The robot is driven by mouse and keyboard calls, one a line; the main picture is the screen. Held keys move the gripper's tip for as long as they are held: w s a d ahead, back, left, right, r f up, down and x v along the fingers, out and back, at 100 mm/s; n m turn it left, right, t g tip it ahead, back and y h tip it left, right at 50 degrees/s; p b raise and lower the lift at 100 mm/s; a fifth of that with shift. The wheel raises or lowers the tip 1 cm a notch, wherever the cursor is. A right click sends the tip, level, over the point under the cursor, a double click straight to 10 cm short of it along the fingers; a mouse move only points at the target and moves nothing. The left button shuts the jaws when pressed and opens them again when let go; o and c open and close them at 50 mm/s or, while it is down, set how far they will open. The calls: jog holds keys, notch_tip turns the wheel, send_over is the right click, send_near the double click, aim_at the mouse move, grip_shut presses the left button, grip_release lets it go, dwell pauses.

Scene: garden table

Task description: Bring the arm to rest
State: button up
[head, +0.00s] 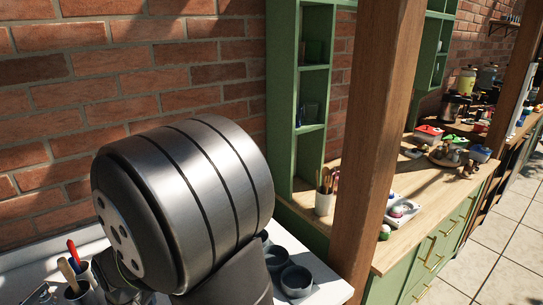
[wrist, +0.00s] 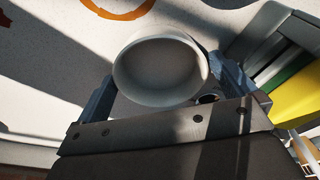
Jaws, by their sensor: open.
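My gripper (wrist: 166,76) shows in the wrist view, with its two blue-grey fingers spread wide apart. A pale round cup or bowl (wrist: 158,72) appears between and beyond the fingers; I cannot tell whether either finger touches it. In the head view my large metallic arm joint fills the lower middle and hides much of the white table (head: 325,291). My gripper's fingers cannot be made out there.
Dark bowls (head: 296,281) stand on the table right of my arm. A holder with utensils (head: 75,287) stands at the lower left. A wooden post (head: 377,130) rises at the right, near a green cabinet (head: 285,95). A yellow object (wrist: 298,97) lies right of my gripper.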

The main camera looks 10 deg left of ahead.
jog(key=shift+r, duration=1.65)
